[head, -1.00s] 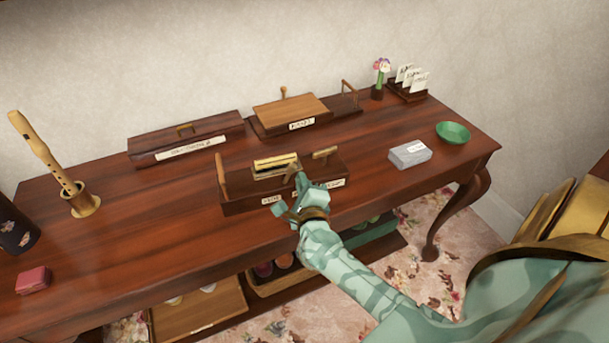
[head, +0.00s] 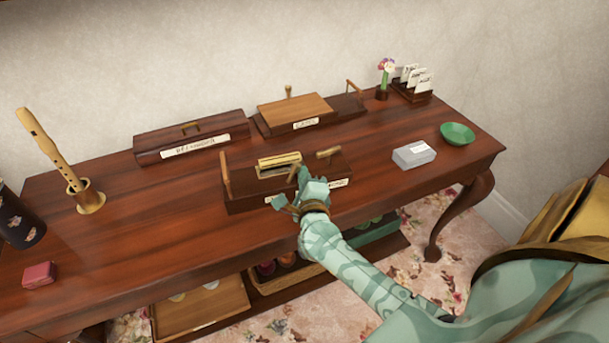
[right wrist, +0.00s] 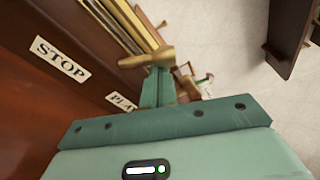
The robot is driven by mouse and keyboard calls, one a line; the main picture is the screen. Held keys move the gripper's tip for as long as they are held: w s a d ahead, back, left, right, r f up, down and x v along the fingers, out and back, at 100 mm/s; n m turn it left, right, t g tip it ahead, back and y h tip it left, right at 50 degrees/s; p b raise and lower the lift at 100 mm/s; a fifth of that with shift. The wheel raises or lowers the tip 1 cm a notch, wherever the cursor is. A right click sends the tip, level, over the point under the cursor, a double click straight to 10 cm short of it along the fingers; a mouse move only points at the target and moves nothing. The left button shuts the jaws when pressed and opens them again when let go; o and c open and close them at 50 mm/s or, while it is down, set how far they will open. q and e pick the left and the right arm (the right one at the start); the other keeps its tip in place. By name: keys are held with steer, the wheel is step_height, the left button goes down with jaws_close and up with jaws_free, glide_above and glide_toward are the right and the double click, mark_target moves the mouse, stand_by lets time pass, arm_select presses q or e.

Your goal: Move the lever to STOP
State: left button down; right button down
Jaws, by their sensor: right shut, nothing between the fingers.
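A dark wooden box (head: 240,197) with a brass mechanism (head: 279,160) on top sits near the table's front edge. A wooden handle (head: 328,153), which looks like the lever, stands at the mechanism's right end. In the right wrist view this handle (right wrist: 147,57) lies just beyond my fingertips; I cannot tell whether they touch it. A STOP label (right wrist: 60,60) is at left there, and a partly hidden PLAY label (right wrist: 121,102) is nearer the fingers. My right gripper (head: 299,175) is shut and empty at the box's front. My left gripper is out of view.
Behind are a long labelled box (head: 190,135) and another box with a lighter lid (head: 295,110). A grey box (head: 413,155) and green bowl (head: 457,133) stand to the right. A recorder (head: 45,150) stands at left.

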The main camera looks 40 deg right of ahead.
mark_target(292, 171)
steer(key=shift+a+r+n+p, duration=0.1)
steer(key=shift+r+n+p, duration=0.05)
steer(key=shift+n+p, duration=0.2)
steer(key=n+p, duration=0.1)
steer(key=r+n+p, duration=0.1)
steer(key=a+n+p, duration=0.1)
steer(key=shift+w+r+h, duration=0.15)
steer(key=shift+w+h, duration=0.1)
steer(key=shift+h, duration=0.05)
steer(key=n+p, duration=0.2)
steer(key=shift+w+a+r+n+t, duration=0.1)
steer(key=shift+w+a+n+t, duration=0.05)
steer(key=shift+a+n+t, duration=0.25)
steer(key=shift+w+a+n+p, duration=0.1)
steer(key=shift+a+n+p, duration=0.25)
steer(key=shift+n, duration=0.5)
